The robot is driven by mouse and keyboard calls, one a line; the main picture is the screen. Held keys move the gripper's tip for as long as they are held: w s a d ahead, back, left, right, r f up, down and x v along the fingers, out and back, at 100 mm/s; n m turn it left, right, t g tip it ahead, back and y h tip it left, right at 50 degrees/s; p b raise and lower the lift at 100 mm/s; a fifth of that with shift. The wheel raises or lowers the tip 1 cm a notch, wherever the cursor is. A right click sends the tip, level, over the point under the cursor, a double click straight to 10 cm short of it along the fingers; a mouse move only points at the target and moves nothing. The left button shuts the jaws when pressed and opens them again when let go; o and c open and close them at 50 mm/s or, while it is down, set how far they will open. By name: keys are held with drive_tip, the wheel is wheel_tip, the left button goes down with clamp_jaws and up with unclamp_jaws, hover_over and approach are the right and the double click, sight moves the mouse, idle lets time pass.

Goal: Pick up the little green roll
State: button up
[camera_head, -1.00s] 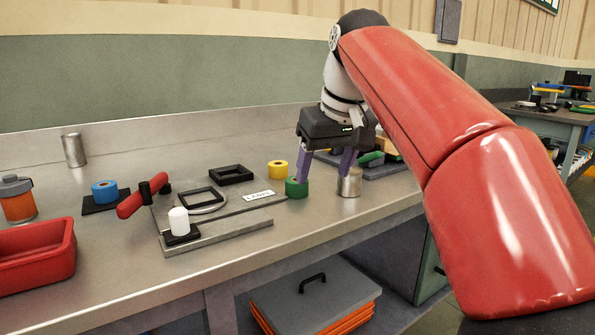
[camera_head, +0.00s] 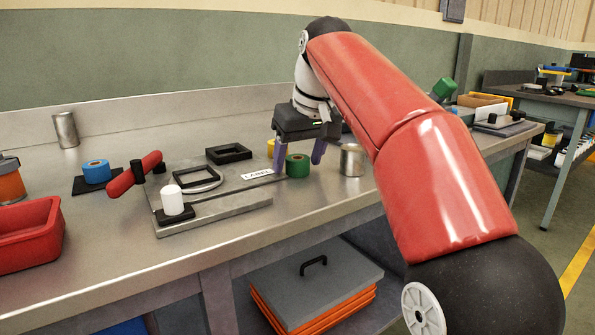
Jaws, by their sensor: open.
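The little green roll (camera_head: 298,166) stands on the metal bench, right of the plate with the label. My gripper (camera_head: 298,164) is open, its purple fingers pointing down. One finger shows left of the green roll and the other right of it, at the roll's height. I cannot tell whether either finger touches the roll. A yellow roll (camera_head: 271,147) stands just behind, partly hidden by the left finger.
A metal can (camera_head: 352,160) stands close on the right of the green roll. A label plate (camera_head: 237,188) with black frames and a red-handled clamp (camera_head: 133,179) lies left. A blue roll (camera_head: 96,171) and red bin (camera_head: 30,232) are farther left.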

drive_tip(key=c, duration=1)
drive_tip(key=shift+r, duration=0.1)
drive_tip(key=shift+c, duration=0.2)
